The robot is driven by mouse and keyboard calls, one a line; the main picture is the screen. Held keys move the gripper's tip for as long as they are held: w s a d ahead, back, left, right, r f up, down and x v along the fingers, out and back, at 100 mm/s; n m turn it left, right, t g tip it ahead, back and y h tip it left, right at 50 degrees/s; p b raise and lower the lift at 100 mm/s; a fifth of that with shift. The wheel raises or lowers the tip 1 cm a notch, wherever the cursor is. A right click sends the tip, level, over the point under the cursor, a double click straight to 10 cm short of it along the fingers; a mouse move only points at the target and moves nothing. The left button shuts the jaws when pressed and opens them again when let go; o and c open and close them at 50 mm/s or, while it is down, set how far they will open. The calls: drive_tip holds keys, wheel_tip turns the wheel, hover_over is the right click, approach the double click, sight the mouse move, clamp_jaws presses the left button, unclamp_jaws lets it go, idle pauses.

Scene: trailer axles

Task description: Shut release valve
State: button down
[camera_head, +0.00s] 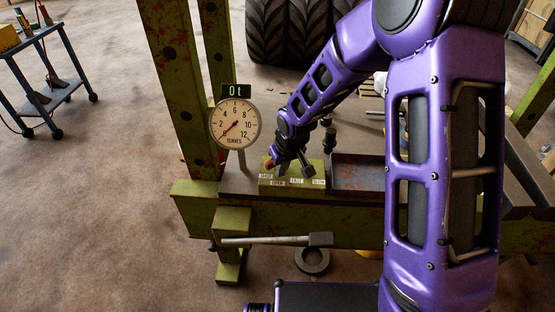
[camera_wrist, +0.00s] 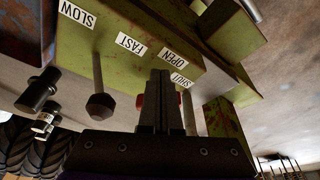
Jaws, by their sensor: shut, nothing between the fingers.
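The green valve block (camera_head: 292,190) sits on the press bench, with labels reading SHUT, OPEN, FAST and SLOW along its front. It fills the top of the wrist view (camera_wrist: 140,62), where the labels appear upside down. My gripper (camera_head: 280,170) is at the left end of the block, by SHUT and OPEN. In the wrist view its fingers (camera_wrist: 161,75) are together and empty. A red knob (camera_wrist: 140,102) shows partly behind the fingers; whether they touch it is unclear. A dark-knobbed lever (camera_wrist: 101,105) stands by FAST and SLOW.
A dial gauge (camera_head: 235,123) with a display reading 0t stands left of the block. A rusty tray (camera_head: 357,174) lies to its right. A metal bar handle (camera_head: 270,240) sticks out below. Green press posts (camera_head: 175,75) rise at the left; a cart (camera_head: 52,90) stands farther left.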

drive_tip(key=shift+a, duration=0.15)
drive_tip(key=shift+s+a+b, duration=0.1)
drive_tip(key=shift+a+b, duration=0.2)
drive_tip(key=shift+a, duration=0.15)
drive_tip(key=shift+a+b, duration=0.3)
drive_tip(key=shift+a, duration=0.25)
